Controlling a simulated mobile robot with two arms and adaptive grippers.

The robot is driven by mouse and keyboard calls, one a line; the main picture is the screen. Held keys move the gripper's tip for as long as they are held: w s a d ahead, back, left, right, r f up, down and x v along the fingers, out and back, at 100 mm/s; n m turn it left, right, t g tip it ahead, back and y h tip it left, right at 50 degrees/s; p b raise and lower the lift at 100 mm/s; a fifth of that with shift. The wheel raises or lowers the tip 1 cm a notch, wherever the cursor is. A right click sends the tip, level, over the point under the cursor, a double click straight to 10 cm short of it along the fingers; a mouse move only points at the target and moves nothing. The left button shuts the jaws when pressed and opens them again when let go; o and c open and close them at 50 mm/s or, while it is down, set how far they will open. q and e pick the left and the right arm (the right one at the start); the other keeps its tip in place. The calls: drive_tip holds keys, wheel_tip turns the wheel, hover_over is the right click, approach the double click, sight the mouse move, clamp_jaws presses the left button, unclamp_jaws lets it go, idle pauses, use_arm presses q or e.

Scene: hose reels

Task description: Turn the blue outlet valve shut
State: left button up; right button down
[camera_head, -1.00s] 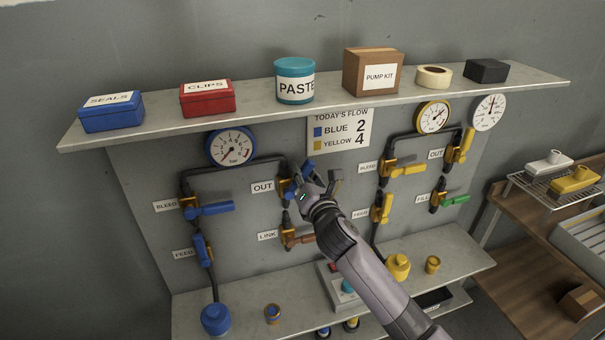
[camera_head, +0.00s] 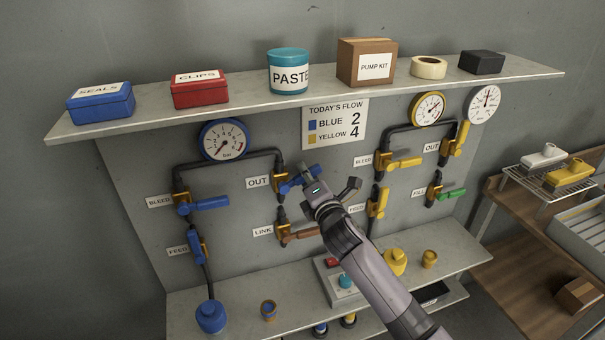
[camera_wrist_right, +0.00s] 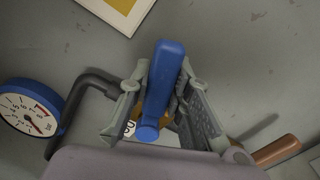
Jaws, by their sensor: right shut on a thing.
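The blue outlet valve (camera_head: 287,187) sits on the pipe beside the left OUT label (camera_head: 257,182). Its blue handle points right and tilts upward, and it is partly hidden by my right gripper (camera_head: 311,181). In the right wrist view the handle (camera_wrist_right: 164,80) lies between the two finger pads of my right gripper (camera_wrist_right: 157,103), which is shut on it. The blue-rimmed gauge (camera_head: 223,140) is up and left of the valve; it also shows in the right wrist view (camera_wrist_right: 30,108). My left gripper is not in view.
The brown-handled LINK valve (camera_head: 297,233) is just below the gripper. The blue BLEED valve (camera_head: 204,205) is to the left, and yellow valves (camera_head: 400,162) are to the right. A shelf (camera_head: 240,108) with boxes overhangs above; a lower shelf (camera_head: 240,310) holds a button box (camera_head: 340,283).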

drive_tip(key=shift+d+f+m+b, duration=0.15)
drive_tip(key=shift+f+m+b, duration=0.25)
drive_tip(key=shift+f+m, duration=0.55)
drive_tip(key=shift+d+f+m+b, duration=0.1)
drive_tip(key=shift+f+m+b, duration=0.35)
drive_tip(key=shift+m, duration=1)
drive_tip(key=c, duration=1.4)
unclamp_jaws()
drive_tip(key=shift+c, duration=0.2)
drive_tip(key=v, duration=1.2)
